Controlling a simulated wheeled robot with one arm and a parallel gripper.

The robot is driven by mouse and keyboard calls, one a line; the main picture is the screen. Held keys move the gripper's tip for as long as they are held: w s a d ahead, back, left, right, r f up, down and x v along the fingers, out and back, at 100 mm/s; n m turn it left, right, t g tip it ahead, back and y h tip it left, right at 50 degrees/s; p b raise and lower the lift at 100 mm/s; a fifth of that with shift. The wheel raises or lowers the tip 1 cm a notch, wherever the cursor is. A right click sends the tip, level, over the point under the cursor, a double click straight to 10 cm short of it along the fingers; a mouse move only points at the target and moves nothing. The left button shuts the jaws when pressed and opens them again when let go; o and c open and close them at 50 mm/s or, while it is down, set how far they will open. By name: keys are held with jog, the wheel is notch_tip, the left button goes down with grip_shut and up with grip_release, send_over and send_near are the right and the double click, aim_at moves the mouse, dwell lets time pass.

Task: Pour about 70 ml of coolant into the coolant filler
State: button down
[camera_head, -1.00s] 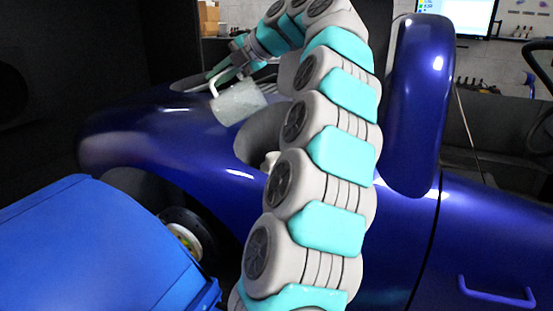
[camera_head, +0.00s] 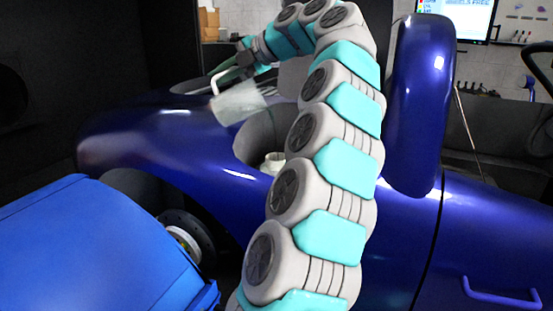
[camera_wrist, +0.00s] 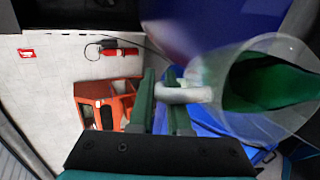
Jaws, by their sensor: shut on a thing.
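My gripper (camera_wrist: 165,100) is shut on the white handle of a clear measuring jug (camera_wrist: 215,95). Green coolant (camera_wrist: 268,82) shows inside the jug in the wrist view. In the head view the jug (camera_head: 240,103) is tilted, held above the blue car body, up and to the left of the filler. The gripper (camera_head: 226,75) is at the jug's far left side there. The coolant filler (camera_head: 273,161) is a pale neck inside a dark round opening in the bodywork, partly beside my arm. No stream of coolant is visible.
The blue car body (camera_head: 150,125) lies under the jug. A blue box-like cover (camera_head: 90,250) stands at the front left, near a wheel hub (camera_head: 186,240). A monitor (camera_head: 470,18) is at the back right. The wrist view shows a red-orange object (camera_wrist: 105,105) on the floor.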

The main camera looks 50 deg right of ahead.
jog(key=shift+w+a, duration=0.2)
jog(key=shift+a, duration=0.1)
jog(key=shift+s+d+t+y+b, duration=0.4)
jog(key=shift+t+b, duration=0.4)
jog(key=shift+b, duration=0.5)
dwell(1.1)
jog(key=shift+r, duration=0.1)
